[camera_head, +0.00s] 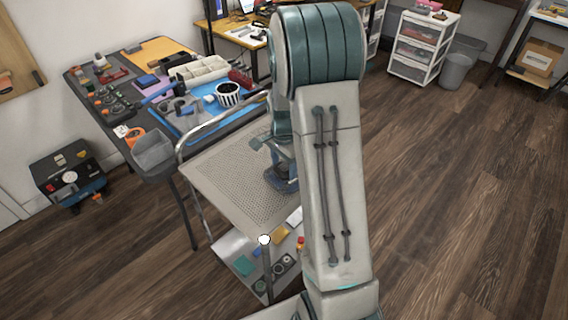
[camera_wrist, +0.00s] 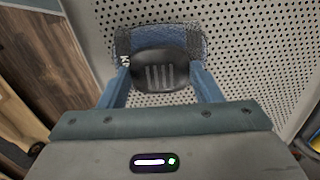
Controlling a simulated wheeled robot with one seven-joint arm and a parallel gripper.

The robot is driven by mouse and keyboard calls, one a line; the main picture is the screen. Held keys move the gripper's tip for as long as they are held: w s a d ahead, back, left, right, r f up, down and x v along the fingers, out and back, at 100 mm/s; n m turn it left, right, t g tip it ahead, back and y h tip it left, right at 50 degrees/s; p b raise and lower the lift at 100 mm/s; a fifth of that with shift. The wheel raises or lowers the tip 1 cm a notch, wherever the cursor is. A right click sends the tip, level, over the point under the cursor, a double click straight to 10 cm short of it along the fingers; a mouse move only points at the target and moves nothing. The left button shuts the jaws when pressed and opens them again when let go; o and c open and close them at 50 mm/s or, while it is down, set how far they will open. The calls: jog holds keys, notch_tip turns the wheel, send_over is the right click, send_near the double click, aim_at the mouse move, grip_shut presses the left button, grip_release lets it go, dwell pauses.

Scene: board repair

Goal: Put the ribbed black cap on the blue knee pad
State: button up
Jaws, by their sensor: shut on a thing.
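The ribbed black cap (camera_wrist: 160,76) is a dark oval with several grey ribs, between the two fingers of my gripper (camera_wrist: 161,72) in the wrist view. My gripper is shut on it. The blue knee pad (camera_wrist: 160,35) shows behind and around the cap, on the perforated cart top. The cap overlaps the pad's middle in this view; I cannot tell whether they touch. In the head view the blue knee pad (camera_head: 286,185) shows below my gripper (camera_head: 281,165), partly hidden by my arm; the cap is not clear there.
The cart's perforated top (camera_head: 225,185) is bare left of the pad, with a metal rail at its left. A grey bin (camera_head: 153,152) is beside it. The workbench behind holds tools, a white organizer (camera_head: 200,70) and a striped cup (camera_head: 228,94). The lower shelf holds small items.

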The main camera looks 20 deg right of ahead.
aim_at(284, 167)
jog(key=o, duration=1)
jog(key=shift+c, duration=0.2)
notch_tip(284, 167, up, 12)
jog(key=s+a+r+n+t, duration=0.1)
jog(key=s+a+n, duration=0.4)
jog(key=s, duration=0.5)
jog(key=s+a+r+n+t, duration=0.1)
jog(key=s+a+r+n, duration=0.2)
jog(key=s+n, duration=0.6)
jog(key=shift+s+a+r+t+p, duration=0.35)
jog(key=shift+s+a, duration=0.4)
jog(key=shift+a, duration=0.45)
